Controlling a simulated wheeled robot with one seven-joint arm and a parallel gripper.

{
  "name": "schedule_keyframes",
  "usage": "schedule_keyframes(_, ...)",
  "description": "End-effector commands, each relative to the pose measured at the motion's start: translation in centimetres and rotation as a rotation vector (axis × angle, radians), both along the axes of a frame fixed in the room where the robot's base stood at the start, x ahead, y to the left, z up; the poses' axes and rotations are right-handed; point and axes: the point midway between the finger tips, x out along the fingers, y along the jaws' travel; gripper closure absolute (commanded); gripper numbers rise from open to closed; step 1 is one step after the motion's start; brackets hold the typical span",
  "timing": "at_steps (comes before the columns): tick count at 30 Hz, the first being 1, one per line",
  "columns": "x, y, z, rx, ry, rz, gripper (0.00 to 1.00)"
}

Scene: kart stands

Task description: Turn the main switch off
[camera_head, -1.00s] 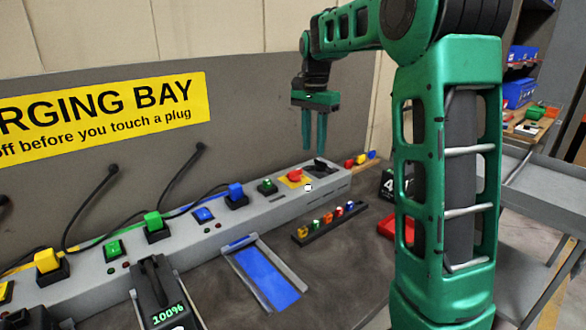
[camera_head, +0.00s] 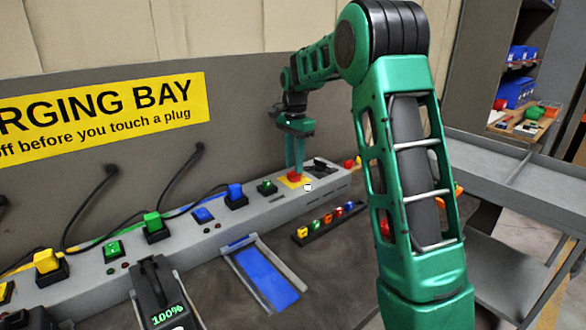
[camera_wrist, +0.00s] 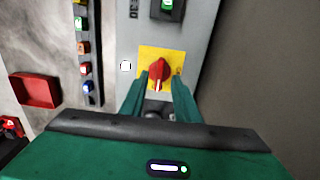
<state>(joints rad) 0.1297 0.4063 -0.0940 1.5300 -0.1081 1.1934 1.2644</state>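The main switch is a red rotary knob (camera_head: 294,176) on a yellow plate, near the right end of the long grey power rail (camera_head: 262,208). In the wrist view the knob (camera_wrist: 158,70) has a white mark pointing toward the bottom of the picture. My gripper (camera_head: 295,166) points down at the knob. In the wrist view its fingers (camera_wrist: 162,76) stand apart, one on each side of the knob. I cannot tell whether they touch it. Part of the yellow plate (camera_wrist: 148,54) is covered by the fingers.
A black plug or socket (camera_head: 320,165) sits right of the knob, and a green-lit switch (camera_head: 267,187) sits left of it. A dark strip of small coloured pieces (camera_head: 329,218) lies in front of the rail. A red tray (camera_wrist: 36,90) shows left in the wrist view. The wall stands close behind.

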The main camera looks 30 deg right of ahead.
Motion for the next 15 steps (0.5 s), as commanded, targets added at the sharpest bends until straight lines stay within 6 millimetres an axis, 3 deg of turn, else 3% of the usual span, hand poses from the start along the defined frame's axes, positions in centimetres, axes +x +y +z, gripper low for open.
schedule_keyframes(6, 0.0, 0.1, -1.7, 0.000, -0.001, 0.002, 0.71)
schedule_keyframes(15, 0.0, 0.1, -1.9, 0.000, -0.001, 0.002, 0.71)
